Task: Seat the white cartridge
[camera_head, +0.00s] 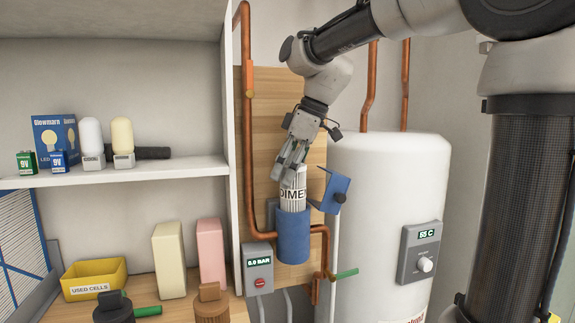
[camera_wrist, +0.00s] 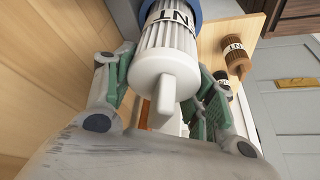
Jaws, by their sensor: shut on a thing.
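The white cartridge (camera_head: 293,188), ribbed with a dark-lettered label, stands about upright with its lower end inside the blue housing (camera_head: 292,236). A good part of it, label included, shows above the rim. My gripper (camera_head: 291,163) is shut on its top from above. In the wrist view, the cartridge (camera_wrist: 165,50) and its white stem lie between the green-padded fingers of my gripper (camera_wrist: 160,95), and the blue rim (camera_wrist: 205,8) shows beyond. How deep the cartridge sits inside is hidden. A blue flap (camera_head: 335,190) stands tilted open to the right.
A copper pipe (camera_head: 248,150) runs left of the housing. The white tank (camera_head: 390,170) stands close on the right. A grey gauge (camera_head: 258,270) reads 0.0 BAR. A green-handled valve (camera_head: 345,274) is below right. A brown cartridge (camera_head: 211,305) stands on the lower counter.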

